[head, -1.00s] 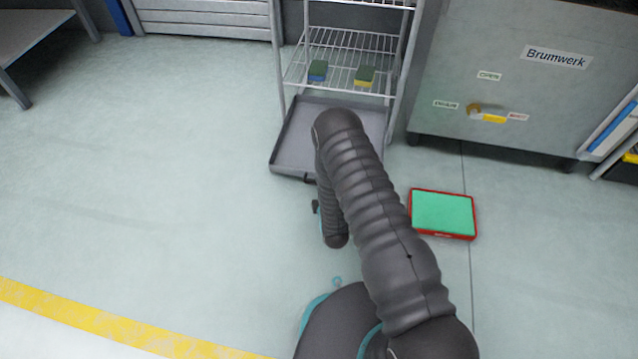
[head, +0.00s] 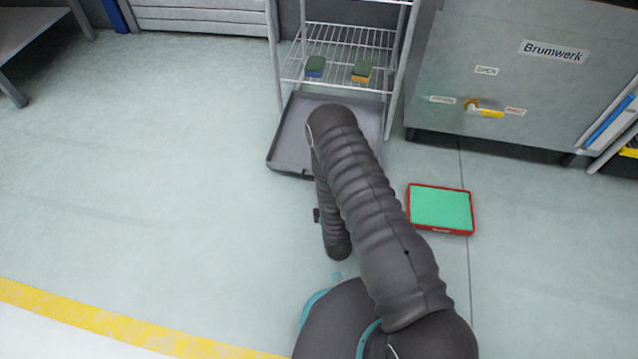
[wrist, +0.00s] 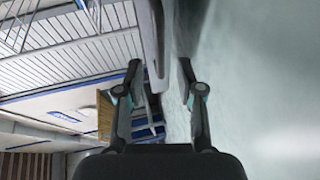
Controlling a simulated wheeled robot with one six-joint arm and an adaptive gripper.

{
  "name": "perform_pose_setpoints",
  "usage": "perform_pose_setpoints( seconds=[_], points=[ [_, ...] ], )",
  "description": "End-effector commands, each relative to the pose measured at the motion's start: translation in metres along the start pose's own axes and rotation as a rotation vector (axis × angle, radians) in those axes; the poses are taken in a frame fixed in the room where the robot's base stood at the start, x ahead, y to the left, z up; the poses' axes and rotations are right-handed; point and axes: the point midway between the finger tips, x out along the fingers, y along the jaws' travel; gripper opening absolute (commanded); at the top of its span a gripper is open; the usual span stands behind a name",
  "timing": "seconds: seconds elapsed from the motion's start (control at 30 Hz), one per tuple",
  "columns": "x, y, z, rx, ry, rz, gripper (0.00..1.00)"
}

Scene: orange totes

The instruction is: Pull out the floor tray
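The floor tray (head: 290,158) is a shallow dark grey tray with a low rim. It lies on the floor under the wire rack in the head view, its right front part hidden behind my arm. My gripper is hidden behind my arm in the head view. In the wrist view my gripper (wrist: 160,68) has its two fingers apart. A grey edge (wrist: 154,40), seemingly the tray's rim, runs down between the fingers, with a gap showing on the right. I cannot see a clear grip on it.
The wire rack (head: 345,40) above the tray holds two sponges (head: 315,67) (head: 361,72). A red tray with a green pad (head: 440,209) lies on the floor at right. A grey cabinet (head: 500,90) stands behind it. The floor at left is clear.

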Motion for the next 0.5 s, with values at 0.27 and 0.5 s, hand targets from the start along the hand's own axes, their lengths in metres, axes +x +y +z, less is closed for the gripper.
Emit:
perform_pose_setpoints(
  seconds=[0.27,0.5],
  points=[
    [-0.05,-0.001,0.0,0.001,0.0,-0.003,0.37],
    [-0.067,0.0,0.001,0.0,-0.002,-0.001,0.37]
  ],
)
